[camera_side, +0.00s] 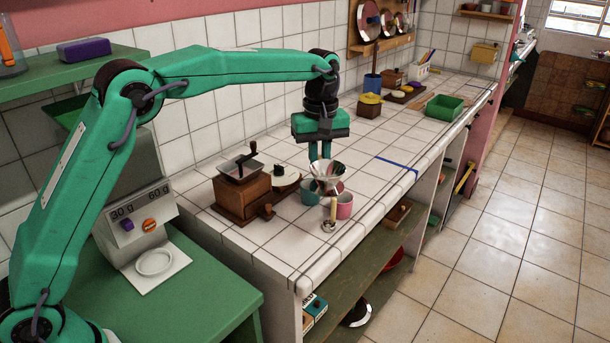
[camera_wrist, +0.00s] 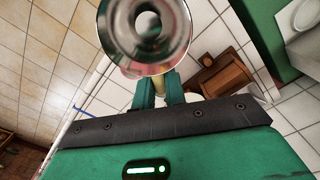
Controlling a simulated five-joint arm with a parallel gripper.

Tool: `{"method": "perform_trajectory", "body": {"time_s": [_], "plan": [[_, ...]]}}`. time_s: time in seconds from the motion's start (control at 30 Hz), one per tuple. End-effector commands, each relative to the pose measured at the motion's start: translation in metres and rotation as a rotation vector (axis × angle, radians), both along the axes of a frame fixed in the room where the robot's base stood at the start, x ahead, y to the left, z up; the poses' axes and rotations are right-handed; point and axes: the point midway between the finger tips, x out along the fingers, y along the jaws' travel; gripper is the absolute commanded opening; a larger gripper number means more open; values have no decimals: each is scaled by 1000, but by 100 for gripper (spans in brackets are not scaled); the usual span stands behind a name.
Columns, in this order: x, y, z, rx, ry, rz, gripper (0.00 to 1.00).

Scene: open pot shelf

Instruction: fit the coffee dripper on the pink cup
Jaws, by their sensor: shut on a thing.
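My gripper (camera_side: 321,155) is shut on the coffee dripper (camera_side: 327,174), a shiny metal cone with its wide mouth up. It is held over the cups on the tiled counter. In the wrist view, the dripper (camera_wrist: 178,50) sits at the tips of my gripper (camera_wrist: 160,86), and I look into its round mouth. The pink cup (camera_side: 345,208) stands below and slightly right of the dripper in the side view. A teal cup (camera_side: 309,195) stands at its left. The dripper's lower end overlaps both cups in the picture; I cannot tell the gap. The wrist view does not clearly show either cup.
A metal tool with an upright light handle (camera_side: 333,211) stands in front of the cups. A wooden coffee grinder (camera_side: 243,196) is to the left. The counter's front edge is close on the right. A green tray (camera_side: 444,107) lies farther back; the counter between is mostly clear.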

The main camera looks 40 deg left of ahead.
Motion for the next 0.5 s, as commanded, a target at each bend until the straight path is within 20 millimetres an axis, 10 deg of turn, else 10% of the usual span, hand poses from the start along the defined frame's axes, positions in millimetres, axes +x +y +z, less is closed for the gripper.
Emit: {"method": "perform_trajectory", "body": {"time_s": [0.5], "plan": [[22, 8, 0, 0, -1, 598, 0]]}}
